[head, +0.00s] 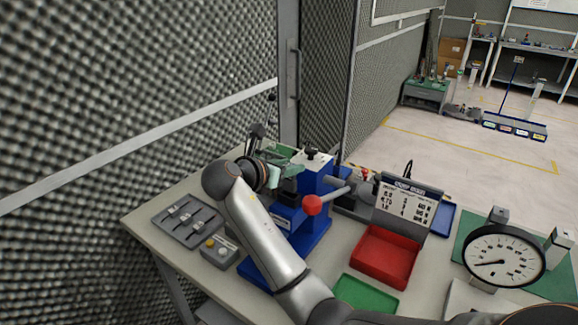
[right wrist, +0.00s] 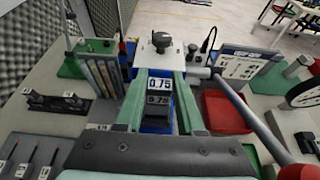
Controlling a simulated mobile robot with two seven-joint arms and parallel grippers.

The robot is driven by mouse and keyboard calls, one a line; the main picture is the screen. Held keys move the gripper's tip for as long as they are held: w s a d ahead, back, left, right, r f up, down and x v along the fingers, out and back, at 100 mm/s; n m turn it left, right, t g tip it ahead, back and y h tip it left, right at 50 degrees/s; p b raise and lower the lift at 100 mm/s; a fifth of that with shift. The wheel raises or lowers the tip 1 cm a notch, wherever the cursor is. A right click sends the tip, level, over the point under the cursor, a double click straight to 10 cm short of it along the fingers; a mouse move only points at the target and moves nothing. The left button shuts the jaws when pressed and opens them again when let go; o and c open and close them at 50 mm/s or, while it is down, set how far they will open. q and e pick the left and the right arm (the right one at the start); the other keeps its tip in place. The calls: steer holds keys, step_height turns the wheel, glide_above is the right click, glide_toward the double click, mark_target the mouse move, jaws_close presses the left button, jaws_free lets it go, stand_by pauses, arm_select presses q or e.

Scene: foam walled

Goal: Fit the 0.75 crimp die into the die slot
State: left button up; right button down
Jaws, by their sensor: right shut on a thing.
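My right gripper (head: 273,176) is at the blue crimp press (head: 316,180), on its left side in the head view. In the right wrist view its green fingers (right wrist: 160,92) are shut on the 0.75 crimp die (right wrist: 158,113), a dark block with a grey "0.75" marking. A white plate reading "0.75" (right wrist: 158,83) shows just beyond that marking, between the fingers. The press top with its black knob (right wrist: 162,42) stands directly beyond. The die slot is hidden by the die and fingers, and I cannot tell whether the die touches the press. My left gripper is not in view.
The press lever with a red ball (head: 313,205) sticks out toward the front. A grey tray (head: 187,220) and a button box (head: 218,251) lie left of the press. Red (head: 386,256) and green (head: 366,293) bins, a chart and a dial gauge (head: 503,254) stand right.

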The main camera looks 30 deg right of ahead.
mark_target(287, 181)
steer(key=shift+f, duration=1.9)
steer(key=shift+c, duration=2.2)
jaws_free()
